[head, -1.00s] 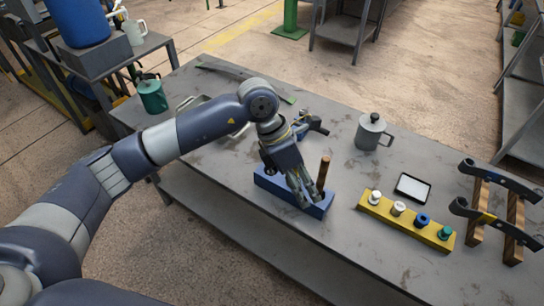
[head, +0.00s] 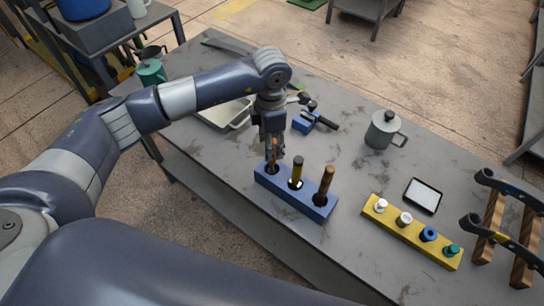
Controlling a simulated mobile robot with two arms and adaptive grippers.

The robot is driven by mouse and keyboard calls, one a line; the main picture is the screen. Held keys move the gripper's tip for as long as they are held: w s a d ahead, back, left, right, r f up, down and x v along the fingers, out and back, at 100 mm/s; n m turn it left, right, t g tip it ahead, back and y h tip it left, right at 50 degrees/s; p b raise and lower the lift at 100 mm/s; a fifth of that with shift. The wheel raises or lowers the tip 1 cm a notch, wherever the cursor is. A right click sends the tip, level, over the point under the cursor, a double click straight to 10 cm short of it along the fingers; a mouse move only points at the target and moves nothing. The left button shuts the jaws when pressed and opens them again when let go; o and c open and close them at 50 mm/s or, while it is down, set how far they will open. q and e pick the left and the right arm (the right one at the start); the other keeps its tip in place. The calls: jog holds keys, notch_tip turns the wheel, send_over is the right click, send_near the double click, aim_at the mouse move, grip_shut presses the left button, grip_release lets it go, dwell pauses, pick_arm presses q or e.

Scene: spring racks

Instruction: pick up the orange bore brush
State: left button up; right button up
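The blue block (head: 310,207) stands near the front edge of the grey table and has a row of holes. A brush with a dark and yellow handle (head: 296,174) stands in its middle hole, and a brown wooden handle (head: 325,182) stands in its right hole. My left gripper (head: 271,160) points down over the block's left hole. A small orange-red part, likely the orange bore brush (head: 273,146), shows between its fingers. The fingers hide most of it, and I cannot tell whether they grip it. My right gripper is not in view.
A yellow rack (head: 408,234) with several small spools stands to the right. A blue clamp-like tool (head: 305,122) lies behind the block.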

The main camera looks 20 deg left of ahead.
pick_arm(q)
jog(key=shift+w+f, duration=0.1)
jog(key=shift+f, duration=0.2)
jog(key=f+p, duration=0.1)
jog(key=f, duration=0.1)
jog(key=f+p, duration=0.2)
jog(key=shift+w+f, duration=0.2)
jog(key=shift+f, duration=0.35)
jog(key=c, duration=0.8)
grip_shut()
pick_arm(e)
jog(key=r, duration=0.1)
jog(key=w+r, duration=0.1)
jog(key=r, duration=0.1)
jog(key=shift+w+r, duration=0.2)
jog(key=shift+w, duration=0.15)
